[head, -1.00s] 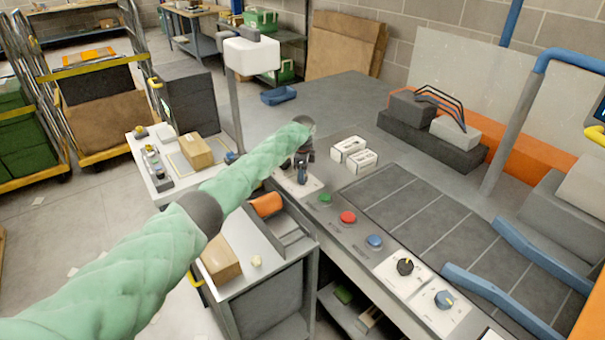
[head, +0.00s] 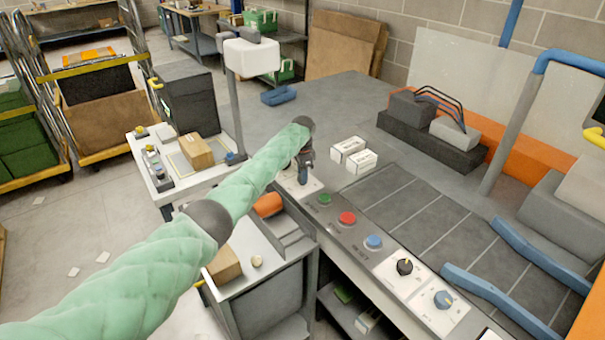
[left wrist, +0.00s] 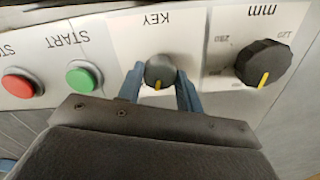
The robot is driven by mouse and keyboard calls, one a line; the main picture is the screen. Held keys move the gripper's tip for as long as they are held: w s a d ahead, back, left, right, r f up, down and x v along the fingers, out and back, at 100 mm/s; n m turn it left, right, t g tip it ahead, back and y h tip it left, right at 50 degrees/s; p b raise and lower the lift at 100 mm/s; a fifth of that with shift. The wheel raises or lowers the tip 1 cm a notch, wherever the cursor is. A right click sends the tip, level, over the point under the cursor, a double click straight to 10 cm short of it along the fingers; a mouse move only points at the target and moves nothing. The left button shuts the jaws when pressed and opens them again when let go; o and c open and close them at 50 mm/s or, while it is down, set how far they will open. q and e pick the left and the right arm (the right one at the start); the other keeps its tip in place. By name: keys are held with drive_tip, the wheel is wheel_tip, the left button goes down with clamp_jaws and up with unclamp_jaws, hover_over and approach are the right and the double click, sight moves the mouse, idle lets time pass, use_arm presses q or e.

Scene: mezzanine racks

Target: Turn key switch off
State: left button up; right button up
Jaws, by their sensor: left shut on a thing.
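The key switch is a dark round knob (left wrist: 160,71) with a yellow mark, on a white plate labelled KEY. In the left wrist view the lettering is upside down and the yellow mark points down, toward my gripper's body. My left gripper (left wrist: 160,84) is shut on the knob, with a blue finger on each side of it. In the head view my left gripper (head: 304,173) reaches down to the white plate at the far end of the control panel, and the knob is hidden there. My right gripper is in neither view.
A green START button (left wrist: 83,77) and a red button (left wrist: 20,85) lie left of the key plate in the wrist view. A larger mm dial (left wrist: 263,63) is close on the right. In the head view, white boxes (head: 349,149) stand beside the gripper.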

use_arm(q)
drive_tip(key=n, duration=0.3)
drive_tip(key=shift+r+p, duration=0.15)
drive_tip(key=shift+p, duration=0.2)
drive_tip(key=n, duration=0.2)
drive_tip(key=shift+n+p, duration=0.3)
drive_tip(key=shift+p, duration=0.1)
drive_tip(key=n, duration=0.2)
drive_tip(key=shift+n+p, duration=0.4)
drive_tip(key=n, duration=0.2)
drive_tip(key=shift+n+p, duration=0.35)
drive_tip(key=shift+n, duration=0.85)
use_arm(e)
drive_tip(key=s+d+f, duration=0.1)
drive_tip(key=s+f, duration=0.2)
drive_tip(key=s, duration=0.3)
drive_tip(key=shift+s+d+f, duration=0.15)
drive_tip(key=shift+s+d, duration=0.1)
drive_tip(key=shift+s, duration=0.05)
use_arm(q)
drive_tip(key=shift+w, duration=0.1)
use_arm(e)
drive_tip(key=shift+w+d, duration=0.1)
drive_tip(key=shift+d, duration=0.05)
